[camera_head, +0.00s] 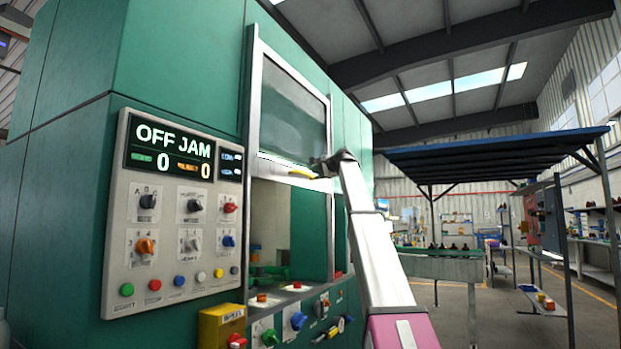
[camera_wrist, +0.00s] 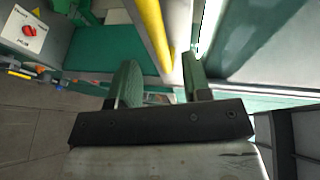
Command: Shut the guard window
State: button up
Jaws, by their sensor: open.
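The guard window (camera_head: 291,110) is a framed glass pane on the green machine, standing raised with an open gap below it. Its yellow handle (camera_head: 301,171) sits on the pale bottom rail. In the wrist view the handle (camera_wrist: 153,30) is a yellow bar running down from the top edge, its lower end in line with the space between my fingers. My gripper (camera_head: 316,164) is at the right end of the handle, partly hidden by my arm. In the wrist view my gripper (camera_wrist: 160,62) is open, with two green fingers apart. I cannot tell if they touch the handle.
A control panel (camera_head: 178,215) reading "OFF JAM" is left of the window. A lower row of knobs (camera_head: 297,320) and a yellow box (camera_head: 221,326) stick out below the opening. A blue-roofed frame (camera_head: 490,150) stands at the right; floor between is open.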

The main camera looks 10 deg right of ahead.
aim_at(310, 176)
jog(key=x, duration=0.5)
jog(key=shift+w+a, duration=0.15)
jog(key=shift+w, duration=0.15)
jog(key=shift+c, duration=0.2)
jog(key=shift+f, duration=0.1)
grip_shut()
notch_tip(310, 176, down, 51)
jog(key=shift+s, duration=0.1)
jog(key=shift+c, duration=0.2)
grip_release()
jog(key=shift+f, duration=0.1)
jog(key=shift+o, duration=0.4)
